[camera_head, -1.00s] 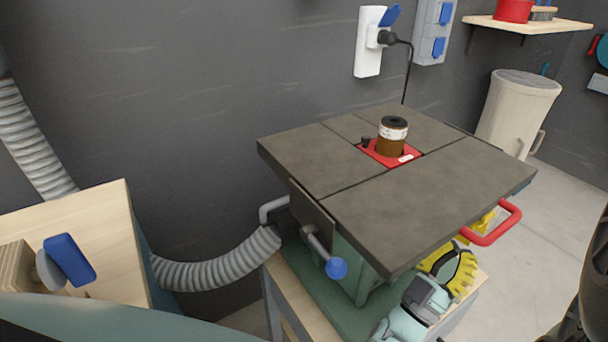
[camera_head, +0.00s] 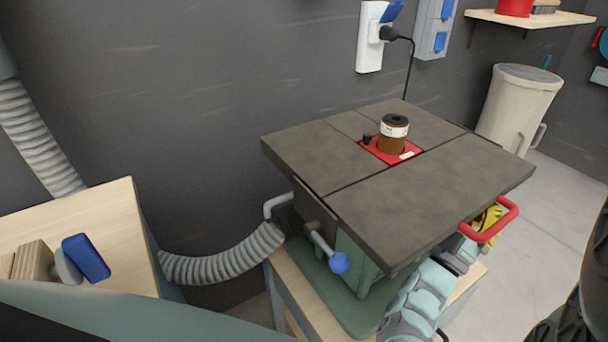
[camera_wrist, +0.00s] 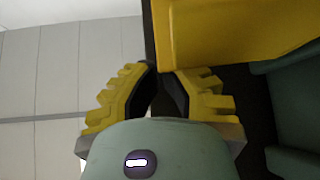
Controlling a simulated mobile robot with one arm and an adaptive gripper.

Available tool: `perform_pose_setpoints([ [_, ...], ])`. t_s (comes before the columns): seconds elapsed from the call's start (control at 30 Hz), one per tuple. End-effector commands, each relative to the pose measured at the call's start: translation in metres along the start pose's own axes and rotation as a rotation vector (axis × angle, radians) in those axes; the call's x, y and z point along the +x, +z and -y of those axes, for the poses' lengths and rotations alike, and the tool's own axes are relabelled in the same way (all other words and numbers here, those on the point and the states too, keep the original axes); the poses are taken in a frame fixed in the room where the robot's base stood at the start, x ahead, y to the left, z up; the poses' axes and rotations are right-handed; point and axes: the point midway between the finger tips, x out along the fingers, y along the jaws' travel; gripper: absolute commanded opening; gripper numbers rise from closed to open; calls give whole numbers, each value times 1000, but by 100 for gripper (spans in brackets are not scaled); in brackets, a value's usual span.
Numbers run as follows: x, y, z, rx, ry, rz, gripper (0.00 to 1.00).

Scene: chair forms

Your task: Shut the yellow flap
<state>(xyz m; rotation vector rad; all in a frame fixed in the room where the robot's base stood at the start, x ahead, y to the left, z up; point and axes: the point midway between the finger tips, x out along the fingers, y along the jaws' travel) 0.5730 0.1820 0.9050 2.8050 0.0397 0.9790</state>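The yellow flap (camera_wrist: 235,30) fills the upper right of the wrist view as a broad yellow panel with a dark edge on its left. Only part of it shows there, and its hinge is not visible. My gripper (camera_wrist: 159,72) is just below that edge in the picture. Its ribbed yellow fingers have dark pads, and the tips come together with nothing visible between them. I cannot tell whether they touch the flap. In the head view, yellow shows behind the red handle (camera_head: 514,207), under the table's right corner. The flap and gripper are hard to separate there.
A dark-topped router table (camera_head: 400,210) stands on a wooden bench, with a blue-knobbed lever (camera_head: 339,263) in front. A grey hose (camera_head: 225,265) runs left to a wooden cabinet (camera_head: 75,215). Open floor (camera_head: 550,230) lies to the right.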

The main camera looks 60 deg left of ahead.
Motion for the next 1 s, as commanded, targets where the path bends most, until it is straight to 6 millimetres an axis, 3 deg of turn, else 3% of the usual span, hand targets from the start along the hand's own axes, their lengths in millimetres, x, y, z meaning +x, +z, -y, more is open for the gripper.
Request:
perform_pose_setpoints([
  [1.0,-14,18,-16,147,127,0,0],
])
